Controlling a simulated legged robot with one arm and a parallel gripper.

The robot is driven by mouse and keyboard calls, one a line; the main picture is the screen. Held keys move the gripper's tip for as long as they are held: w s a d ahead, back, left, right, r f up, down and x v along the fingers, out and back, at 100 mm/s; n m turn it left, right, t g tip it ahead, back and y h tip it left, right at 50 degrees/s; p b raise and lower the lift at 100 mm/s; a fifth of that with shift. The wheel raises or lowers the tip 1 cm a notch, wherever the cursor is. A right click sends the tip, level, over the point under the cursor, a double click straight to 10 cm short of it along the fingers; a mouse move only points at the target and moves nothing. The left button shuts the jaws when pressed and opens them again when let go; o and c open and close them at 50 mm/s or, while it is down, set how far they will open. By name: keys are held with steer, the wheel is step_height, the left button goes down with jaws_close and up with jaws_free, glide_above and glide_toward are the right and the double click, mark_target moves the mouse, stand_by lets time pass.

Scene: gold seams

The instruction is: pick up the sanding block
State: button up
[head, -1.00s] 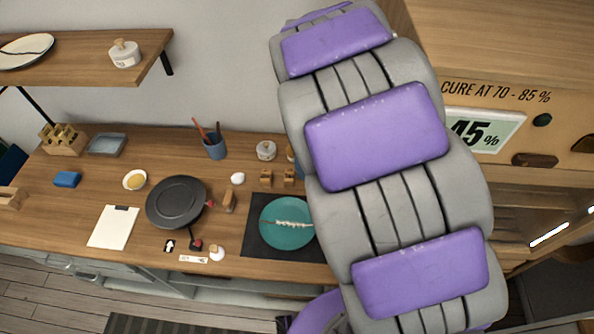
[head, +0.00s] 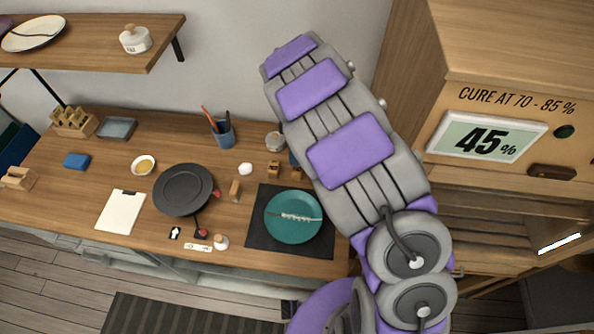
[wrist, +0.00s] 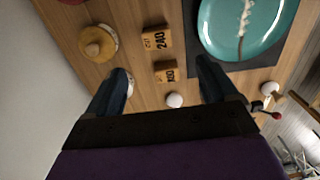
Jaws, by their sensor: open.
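Two small tan blocks with printed numbers stand on the bench. In the wrist view one reads 240 (wrist: 157,38), and the other's number (wrist: 167,72) is hard to read. In the head view they show as the left block (head: 273,170) and the right block (head: 296,173), just left of my arm. Which one is the sanding block is not clear. My gripper (wrist: 160,88) is open and empty, its dark fingers spread on either side of the blocks' area in the wrist view. Contact is not visible. My arm hides the gripper in the head view.
A teal plate (head: 293,206) lies on a dark mat (head: 262,238) close to the blocks. A white round item (wrist: 174,100), a lidded jar (wrist: 97,43) and a pen cup (head: 223,132) stand nearby. A cabinet (head: 500,60) rises at right.

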glide_above(297, 168)
step_height(297, 168, down, 7)
steer(key=shift+s+d+f+b, duration=0.1)
steer(key=shift+b, duration=0.25)
steer(key=shift+w+f+b, duration=0.15)
steer(key=shift+f+b, duration=0.15)
steer(key=shift+f, duration=1.1)
steer(key=shift+w+f+b, duration=0.1)
steer(key=shift+f+b, duration=0.15)
steer(key=shift+f, duration=1.1)
steer(key=shift+r, duration=0.1)
steer(key=shift+c, duration=0.3)
steer(key=c, duration=1.1)
step_height(297, 168, up, 4)
steer(key=shift+w+f+p, duration=0.1)
steer(key=shift+f+p, duration=0.15)
steer(key=shift+p, duration=0.15)
steer(key=shift+s+r, duration=0.15)
steer(key=shift+s, duration=0.2)
steer(key=shift+s+d+r+p, duration=0.2)
steer(key=shift+s+d, duration=0.1)
steer(key=shift+s, duration=2.25)
steer(key=shift+s+d+r+p, duration=0.2)
steer(key=shift+s+d, duration=0.1)
steer(key=shift+s, duration=2.3)
steer(key=shift+s+d+r+p, duration=0.1)
steer(key=shift+s+d+r, duration=0.15)
steer(key=shift+s, duration=2.3)
